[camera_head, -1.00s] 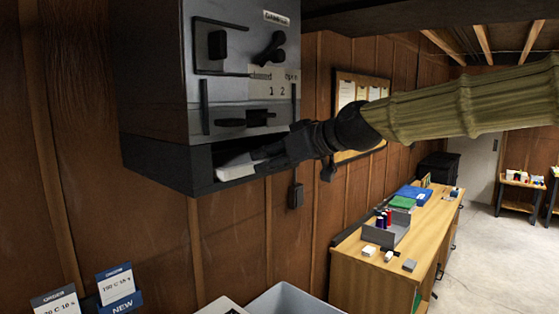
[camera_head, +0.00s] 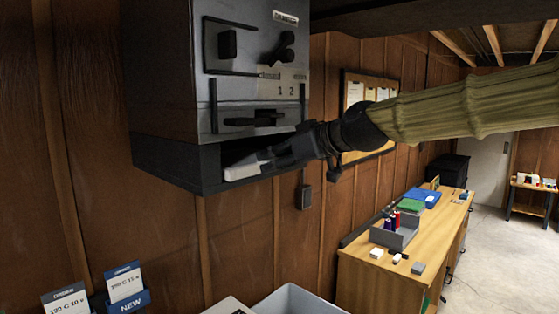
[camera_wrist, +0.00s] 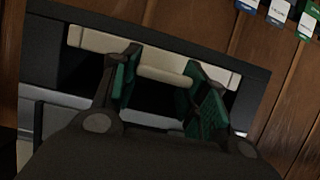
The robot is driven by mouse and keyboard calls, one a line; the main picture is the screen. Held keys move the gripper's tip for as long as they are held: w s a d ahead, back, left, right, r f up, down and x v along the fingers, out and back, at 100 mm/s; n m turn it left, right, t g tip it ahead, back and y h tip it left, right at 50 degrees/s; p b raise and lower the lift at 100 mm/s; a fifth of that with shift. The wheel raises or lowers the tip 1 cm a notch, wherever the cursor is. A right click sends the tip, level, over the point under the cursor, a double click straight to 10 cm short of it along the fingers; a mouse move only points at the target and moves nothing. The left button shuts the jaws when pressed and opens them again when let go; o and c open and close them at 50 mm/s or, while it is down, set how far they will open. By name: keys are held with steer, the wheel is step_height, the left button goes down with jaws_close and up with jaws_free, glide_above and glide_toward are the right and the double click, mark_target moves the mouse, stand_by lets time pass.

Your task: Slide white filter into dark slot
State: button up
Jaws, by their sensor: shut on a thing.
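The white filter (camera_head: 244,167) lies in the dark slot (camera_head: 231,154) at the bottom of the grey wall cabinet, its front end showing at the opening. My gripper (camera_head: 270,154) reaches in from the right and is shut on it. In the wrist view my gripper (camera_wrist: 160,85) has its green-padded fingers on either side of the filter's pale raised grip (camera_wrist: 165,77). The pale filter bar (camera_wrist: 100,41) spans much of the dark frame behind the fingers. How deep the filter sits is hard to tell.
The grey cabinet (camera_head: 240,60) with black handles hangs on the wood-panelled wall. Below stand a grey bin (camera_head: 295,300) and card holders (camera_head: 127,285). A wooden bench (camera_head: 400,275) at right bears spools in a grey tray (camera_head: 395,238).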

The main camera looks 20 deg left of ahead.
steer(key=shift+w+a, duration=0.15)
steer(key=shift+a, duration=0.4)
stand_by(0.4)
steer(key=o, duration=1.1)
